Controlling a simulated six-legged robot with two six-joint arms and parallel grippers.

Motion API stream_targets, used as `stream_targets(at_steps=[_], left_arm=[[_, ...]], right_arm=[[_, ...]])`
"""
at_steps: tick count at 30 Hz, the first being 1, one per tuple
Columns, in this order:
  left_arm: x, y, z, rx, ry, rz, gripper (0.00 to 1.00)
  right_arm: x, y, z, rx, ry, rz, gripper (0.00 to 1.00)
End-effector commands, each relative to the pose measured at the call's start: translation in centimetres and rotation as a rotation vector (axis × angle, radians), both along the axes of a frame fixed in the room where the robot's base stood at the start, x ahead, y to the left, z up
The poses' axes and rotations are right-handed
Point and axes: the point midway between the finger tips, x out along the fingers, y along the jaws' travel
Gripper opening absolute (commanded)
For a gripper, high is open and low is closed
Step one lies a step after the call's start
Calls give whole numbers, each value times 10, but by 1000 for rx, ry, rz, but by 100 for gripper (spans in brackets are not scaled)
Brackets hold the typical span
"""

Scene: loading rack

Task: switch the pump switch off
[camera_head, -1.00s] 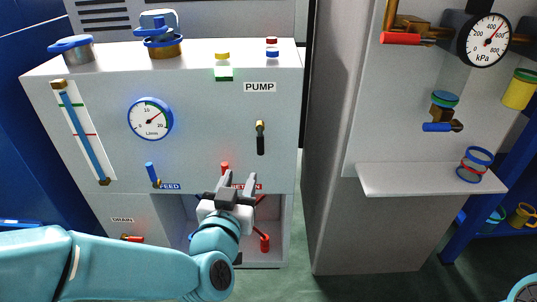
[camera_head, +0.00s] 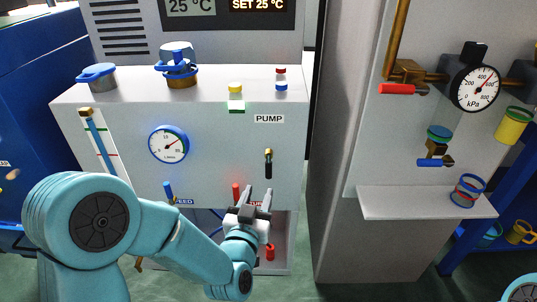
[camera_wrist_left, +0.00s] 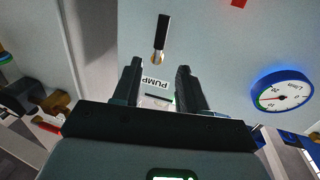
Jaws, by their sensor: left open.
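The pump switch (camera_head: 268,163) is a small lever with a brass base and a black handle on the front of the grey cabinet, below the PUMP label (camera_head: 269,118). Its handle hangs down. My left gripper (camera_head: 257,196) is open and empty, just below the switch and a little left of it in the head view. In the left wrist view the picture is upside down; the switch (camera_wrist_left: 161,38) shows beyond the open fingers (camera_wrist_left: 158,72), apart from them. My right gripper is not in view.
A round dial (camera_head: 168,145) is on the same face. A grey shelf (camera_head: 425,203) with a blue-and-red ring item stands out at right. The panel around the switch is clear.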

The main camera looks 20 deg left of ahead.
Motion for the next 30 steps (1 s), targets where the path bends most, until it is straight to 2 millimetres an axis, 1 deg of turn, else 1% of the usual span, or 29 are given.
stream_targets(at_steps=[1,3,9,12,15,20,27,28,29,30], left_arm=[[13,2,-4,0,0,3,42],[30,3,-4,0,0,1,42],[76,7,-5,1,1,2,42],[94,8,-4,1,1,1,42],[106,9,-4,1,2,0,42],[116,10,-3,1,2,0,42],[117,10,-4,1,3,-1,42],[117,10,-4,1,3,-1,39],[117,10,-4,1,3,-1,29],[117,10,-4,1,3,-1,16]], right_arm=[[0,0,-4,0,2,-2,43],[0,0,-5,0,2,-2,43],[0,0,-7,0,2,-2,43],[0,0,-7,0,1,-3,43],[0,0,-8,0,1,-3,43],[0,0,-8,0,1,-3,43],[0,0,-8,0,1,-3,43],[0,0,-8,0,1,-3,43],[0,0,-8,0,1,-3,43],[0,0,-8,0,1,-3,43]])
